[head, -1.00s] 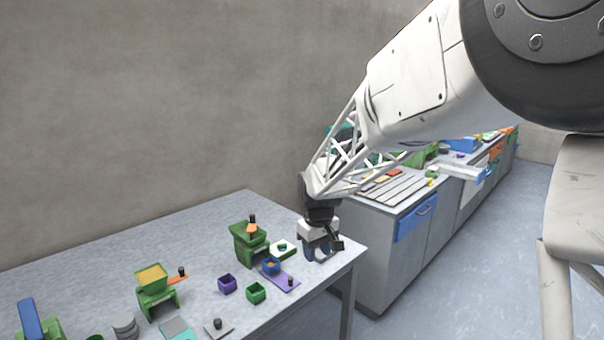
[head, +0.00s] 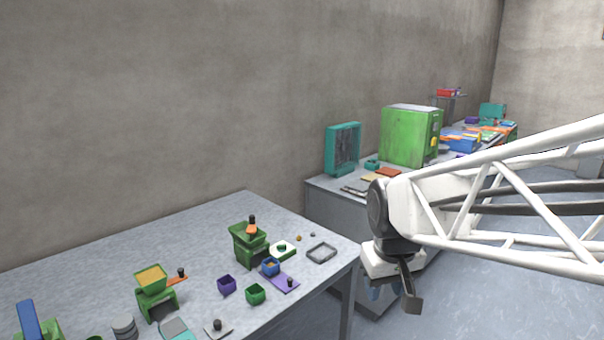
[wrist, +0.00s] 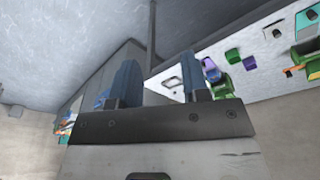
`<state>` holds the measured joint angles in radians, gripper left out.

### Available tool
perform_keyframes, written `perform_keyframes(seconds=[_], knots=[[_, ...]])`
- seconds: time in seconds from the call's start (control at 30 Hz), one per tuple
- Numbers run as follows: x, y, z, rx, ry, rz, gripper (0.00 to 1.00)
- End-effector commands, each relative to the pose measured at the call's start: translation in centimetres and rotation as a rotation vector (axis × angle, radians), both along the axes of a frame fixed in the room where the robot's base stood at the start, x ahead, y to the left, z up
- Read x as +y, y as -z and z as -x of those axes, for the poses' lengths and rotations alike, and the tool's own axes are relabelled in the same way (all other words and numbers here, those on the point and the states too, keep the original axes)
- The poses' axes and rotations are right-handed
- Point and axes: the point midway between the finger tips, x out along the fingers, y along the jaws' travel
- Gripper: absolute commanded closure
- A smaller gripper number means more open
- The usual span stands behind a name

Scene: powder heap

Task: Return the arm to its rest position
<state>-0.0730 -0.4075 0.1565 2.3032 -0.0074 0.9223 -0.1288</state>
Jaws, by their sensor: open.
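My gripper (head: 383,291) hangs off the right edge of the near table in the head view, over the floor side. Its two blue fingers stand apart with nothing between them in the wrist view (wrist: 158,85). The near table (head: 120,240) carries a green hopper stand (head: 249,243) with an orange slide. A second green hopper (head: 153,285) holds yellow powder. A small blue cup (head: 270,267) with some yellow-orange content sits by a purple plate (head: 287,283). A purple cup (head: 227,285) and a green cup (head: 255,294) stand nearby.
A grey square frame (head: 321,253) lies near the table's right edge. Behind my arm, a second bench holds a green box-shaped machine (head: 410,135) and a teal framed panel (head: 343,149). Open floor (head: 490,320) lies to the right.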

Motion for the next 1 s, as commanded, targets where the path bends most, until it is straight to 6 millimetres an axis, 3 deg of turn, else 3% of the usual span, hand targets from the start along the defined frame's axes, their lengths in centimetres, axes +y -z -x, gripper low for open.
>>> perform_keyframes(seconds=[0.3,0.5,0.7,1.0], knots=[[-2.2,0.1,7.8,-0.039,0.124,-0.015,0.57],[-3.1,0.8,11.7,-0.057,0.186,-0.024,0.57],[-3.4,1.3,13.6,-0.064,0.219,-0.028,0.57],[-3.5,1.4,13.8,-0.065,0.224,-0.028,0.57]])
